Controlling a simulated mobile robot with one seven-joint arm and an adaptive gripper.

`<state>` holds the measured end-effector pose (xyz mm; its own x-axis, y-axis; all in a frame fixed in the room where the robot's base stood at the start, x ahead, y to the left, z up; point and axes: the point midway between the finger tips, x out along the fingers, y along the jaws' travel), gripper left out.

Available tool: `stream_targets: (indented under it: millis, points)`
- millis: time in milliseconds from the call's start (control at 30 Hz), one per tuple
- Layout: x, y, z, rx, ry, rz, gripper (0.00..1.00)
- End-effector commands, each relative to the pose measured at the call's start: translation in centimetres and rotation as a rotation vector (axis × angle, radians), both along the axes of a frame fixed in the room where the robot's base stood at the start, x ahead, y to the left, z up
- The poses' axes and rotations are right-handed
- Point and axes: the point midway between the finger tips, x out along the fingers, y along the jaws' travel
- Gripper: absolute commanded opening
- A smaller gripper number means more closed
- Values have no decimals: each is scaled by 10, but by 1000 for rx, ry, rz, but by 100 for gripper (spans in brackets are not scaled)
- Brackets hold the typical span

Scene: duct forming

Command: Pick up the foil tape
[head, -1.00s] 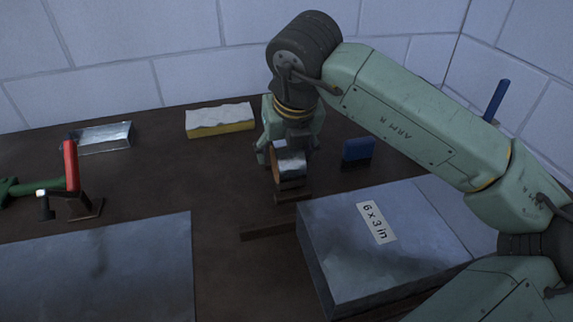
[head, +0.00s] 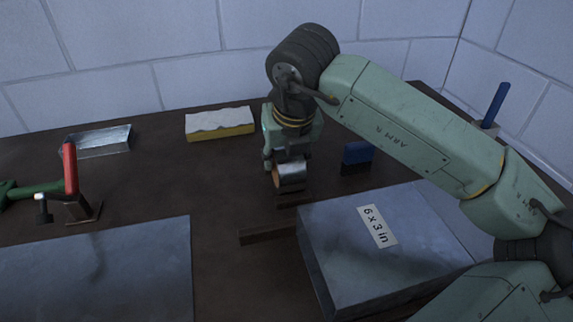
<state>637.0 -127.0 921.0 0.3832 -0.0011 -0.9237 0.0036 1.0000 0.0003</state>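The foil tape (head: 291,177), a silver roll with a brown core side, stands on edge at a small dark wooden holder (head: 294,199) near the middle of the table. My gripper (head: 288,159) points down from above and covers the roll's upper part. One finger shows at the roll's upper left. The other side of the grip is partly hidden, and I cannot tell whether the fingers press on the roll.
A grey metal box labelled "6 x 3 in" (head: 345,258) stands close at front right. A blue block (head: 357,152) is right of the gripper. A yellow-white block (head: 220,123), a metal tray (head: 97,142) and a red-handled clamp (head: 70,170) lie left. A dark bar (head: 268,233) lies in front.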

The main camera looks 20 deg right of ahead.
Motion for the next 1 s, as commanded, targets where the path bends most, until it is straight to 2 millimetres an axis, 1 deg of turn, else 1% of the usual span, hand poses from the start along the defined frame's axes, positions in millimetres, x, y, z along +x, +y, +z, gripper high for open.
stream_targets:
  millis: [33,200,400,500,567,633,800,900,1000]
  points:
    - [0,0,0,0,0,0,15]
    - [0,0,0,0,0,0,4]
    - [0,0,1,0,-1,0,4]
    - [0,0,6,-1,-1,0,4]
    - [1,0,13,-2,-2,-2,4]
    - [0,0,25,-3,-2,-1,4]
    - [1,0,61,-2,-3,-2,4]
    - [0,0,79,-2,-2,-1,4]
    - [0,0,92,-2,-1,-1,4]
